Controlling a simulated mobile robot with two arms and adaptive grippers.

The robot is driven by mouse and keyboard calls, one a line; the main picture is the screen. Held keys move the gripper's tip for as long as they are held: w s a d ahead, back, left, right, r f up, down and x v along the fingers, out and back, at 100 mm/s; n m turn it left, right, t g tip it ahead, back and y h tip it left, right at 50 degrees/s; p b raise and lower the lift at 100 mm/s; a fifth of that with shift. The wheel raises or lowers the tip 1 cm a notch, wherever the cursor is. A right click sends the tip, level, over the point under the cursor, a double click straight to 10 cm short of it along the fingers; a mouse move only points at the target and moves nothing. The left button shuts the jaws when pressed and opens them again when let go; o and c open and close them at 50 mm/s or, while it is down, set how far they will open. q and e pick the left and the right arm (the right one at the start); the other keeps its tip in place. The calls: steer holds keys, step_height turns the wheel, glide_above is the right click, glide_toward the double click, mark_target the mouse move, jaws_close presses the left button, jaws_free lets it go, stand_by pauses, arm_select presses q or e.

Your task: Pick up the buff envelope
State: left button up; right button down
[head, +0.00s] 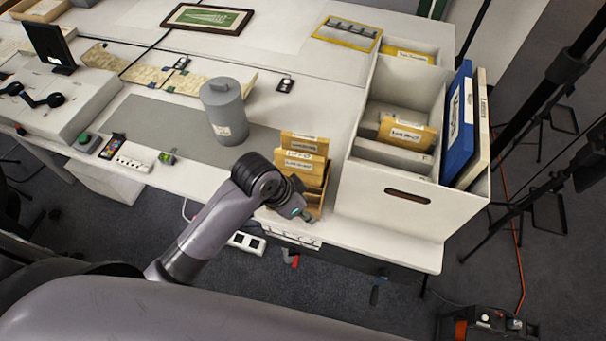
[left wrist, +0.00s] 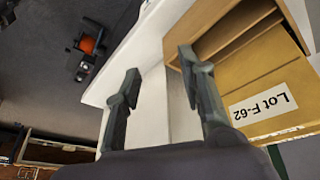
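Several buff envelopes (head: 301,163) with white labels stand upright in a small rack at the table's front edge in the head view. In the left wrist view, a buff envelope (left wrist: 262,80) with an upside-down "Lot F-62" label fills the right side. Another buff envelope (head: 407,133) stands among grey folders in the large white box. My left gripper (head: 300,212) is just in front of the rack. In the left wrist view its two fingers (left wrist: 158,62) are apart with nothing held between them. The rack's lower part is partly hidden by the gripper. My right gripper is not in view.
The large white box (head: 385,211) stands close right of the rack, with a blue binder (head: 459,122) in it. A grey canister (head: 224,111) stands on the grey mat (head: 156,127) to the left. Black stands are beyond the table's right edge.

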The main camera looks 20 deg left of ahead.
mark_target(299, 155)
arm_select(q)
steer(key=w+d+r+m+g, duration=0.1)
steer(key=w+d+r+m, duration=0.1)
steer(key=w+r+m, duration=0.45)
steer(key=w+a+r+m+g+y+b, duration=0.1)
steer(key=w+a+r+m+y, duration=0.15)
steer(key=r, duration=0.35)
steer(key=w+a+r+m+g+y, duration=0.1)
steer(key=w+a+r, duration=0.1)
steer(key=a+r, duration=0.35)
steer(key=f, duration=0.3)
steer(key=d+f+p, duration=0.1)
steer(key=f, duration=0.3)
steer(key=d+f+p, duration=0.1)
steer(key=f, duration=0.2)
steer(key=shift+w+f, duration=0.1)
steer(key=shift+f, duration=0.05)
steer(key=f, duration=0.2)
steer(key=f+p, duration=0.1)
steer(key=f, duration=0.1)
steer(key=shift+w+f+p, duration=0.2)
steer(key=shift+f+p, duration=0.1)
steer(key=shift+f, duration=0.5)
jaws_close()
